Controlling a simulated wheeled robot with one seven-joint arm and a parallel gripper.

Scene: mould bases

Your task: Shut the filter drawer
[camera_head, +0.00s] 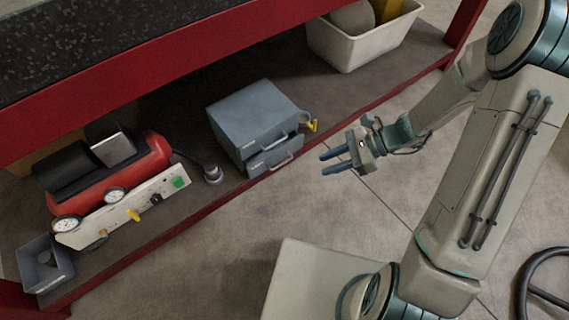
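The filter drawer (268,160) is the lower front of a blue-grey metal cabinet (253,112) on the low shelf. It stands out a little past the upper front, with a pale bar handle along it. The upper front has a similar handle. My gripper (327,163) is to the right of the cabinet, over the floor beyond the shelf edge. Its two dark fingers point left toward the drawer, are apart, and hold nothing. It looks clear of the drawer handle.
A red compressor (112,172) with gauges and a pale control panel (125,207) stands left on the shelf. A small grey bin (45,279) is at its end. A yellow-handled part (312,125) is beside the cabinet. A white tub (365,48) is behind. Floor in front is open.

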